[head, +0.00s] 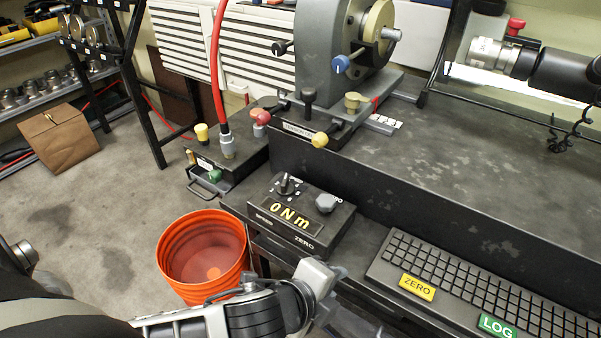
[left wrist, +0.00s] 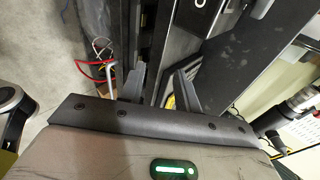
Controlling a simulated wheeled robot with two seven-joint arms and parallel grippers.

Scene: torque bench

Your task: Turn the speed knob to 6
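The speed knob (head: 285,185) is a small dark knob with a light pointer line, on top of a black control box (head: 267,226). Its dial marks are too small to read. The box shows "0 N m" in yellow and has a grey round button (head: 326,203) above the word ZERO. My left gripper (head: 330,279) is in front of and below the box, apart from the knob. In the left wrist view its two fingers (left wrist: 160,86) stand apart with nothing clearly between them. The knob cannot be made out there. My right gripper is not in view.
An orange bucket (head: 203,252) stands on the floor left of my left gripper. A keyboard (head: 480,290) with ZERO and LOG labels lies on the right. A grey machine (head: 328,50) with several coloured knobs stands behind the box. A red hose (head: 216,65) rises behind left.

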